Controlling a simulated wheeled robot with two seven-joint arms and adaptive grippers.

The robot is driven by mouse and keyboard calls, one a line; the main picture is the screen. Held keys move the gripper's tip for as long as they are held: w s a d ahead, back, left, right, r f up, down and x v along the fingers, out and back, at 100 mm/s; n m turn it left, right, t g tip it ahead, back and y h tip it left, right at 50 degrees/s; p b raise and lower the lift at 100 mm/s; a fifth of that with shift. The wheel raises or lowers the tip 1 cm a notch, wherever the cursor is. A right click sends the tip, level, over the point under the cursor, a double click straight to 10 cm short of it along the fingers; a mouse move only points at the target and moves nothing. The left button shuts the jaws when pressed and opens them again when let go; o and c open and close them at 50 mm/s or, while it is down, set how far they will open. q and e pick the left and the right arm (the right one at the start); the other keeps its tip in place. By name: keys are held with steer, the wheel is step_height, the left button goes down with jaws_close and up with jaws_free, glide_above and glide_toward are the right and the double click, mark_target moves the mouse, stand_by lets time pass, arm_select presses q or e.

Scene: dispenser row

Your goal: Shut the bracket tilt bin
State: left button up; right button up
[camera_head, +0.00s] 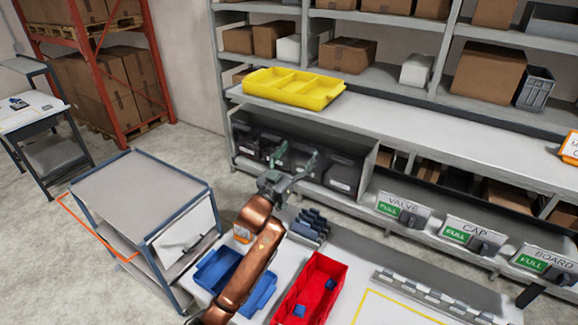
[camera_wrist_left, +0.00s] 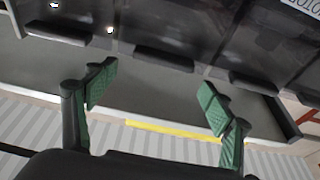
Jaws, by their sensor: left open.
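A row of dark tilt bins (camera_head: 343,172) stands under the shelf in the head view. They also fill the top of the left wrist view (camera_wrist_left: 165,25), with dark lips along their lower edges. I cannot read which one is the bracket bin, nor tell for sure which bin is tilted out. My left gripper (camera_head: 287,172) is in front of the row and hides part of its middle bins. In the left wrist view the left gripper (camera_wrist_left: 157,96) has its green-padded fingers wide apart, with nothing between them. My right gripper does not show.
A yellow divided tray (camera_head: 293,87) lies on the shelf above the bins. A blue bin (camera_head: 215,268) and a red bin (camera_head: 318,278) stand on the white table below. Dispensers labelled VALVE (camera_head: 403,208), CAP and BOARD are at right. A grey cart (camera_head: 140,188) is at left.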

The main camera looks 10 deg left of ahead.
arm_select(q)
steer(key=v, duration=0.9)
steer(key=shift+s, duration=0.15)
